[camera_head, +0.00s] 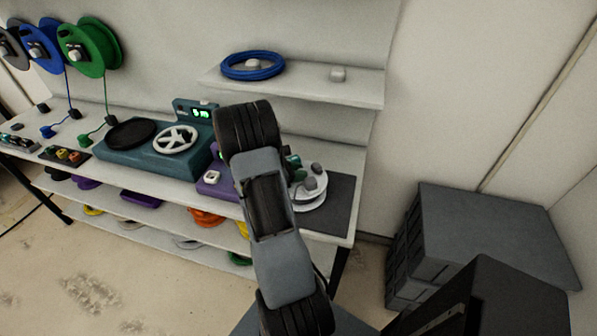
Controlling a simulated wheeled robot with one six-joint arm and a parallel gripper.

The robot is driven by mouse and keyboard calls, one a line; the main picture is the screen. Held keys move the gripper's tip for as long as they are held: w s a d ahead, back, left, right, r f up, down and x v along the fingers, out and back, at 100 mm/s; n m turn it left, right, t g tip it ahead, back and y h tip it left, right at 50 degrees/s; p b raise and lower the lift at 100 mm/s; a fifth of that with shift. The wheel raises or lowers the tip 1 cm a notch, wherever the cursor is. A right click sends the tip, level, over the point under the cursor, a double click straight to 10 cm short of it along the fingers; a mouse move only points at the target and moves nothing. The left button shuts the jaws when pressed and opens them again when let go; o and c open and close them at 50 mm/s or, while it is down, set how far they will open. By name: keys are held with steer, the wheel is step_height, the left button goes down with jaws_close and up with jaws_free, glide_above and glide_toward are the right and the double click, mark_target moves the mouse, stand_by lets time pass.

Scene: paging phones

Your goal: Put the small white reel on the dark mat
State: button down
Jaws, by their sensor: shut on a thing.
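The small white reel (312,198) is at the right end of the workbench, over the dark mat (342,200). My arm crosses the middle of the view and hides the reel's left side. My gripper (313,176) shows only in part behind the arm, with grey tips at the top of the reel, and it is shut on the reel. The bare part of the mat shows to the right of the reel. I cannot tell whether the reel touches the mat.
A teal machine (130,172) with a black disc and a white spoked wheel (175,139) stands left of my arm, beside a purple device (212,183). A shelf (305,83) above holds a blue cable coil (252,72). Grey crates (490,235) stand at right.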

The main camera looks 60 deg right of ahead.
steer(key=c, duration=0.8)
jaws_free()
steer(key=shift+f, duration=0.15)
steer(key=shift+r, duration=0.3)
steer(key=b+v, duration=0.2)
steer(key=v, duration=1)
steer(key=s+a+r+m+t+y, duration=0.2)
steer(key=a+m+t+y, duration=0.1)
steer(key=a, duration=0.6)
steer(key=s+a+r+m+t+y, duration=0.2)
steer(key=a+r+m+t+y, duration=0.1)
steer(key=a, duration=0.7)
steer(key=s+a+r+m+t+y, duration=0.2)
steer(key=a+m+t+y, duration=0.3)
steer(key=a, duration=0.4)
steer(key=shift+s+a+r+t+y, duration=0.15)
steer(key=shift+a+r+t+y, duration=0.2)
steer(key=shift+r, duration=0.25)
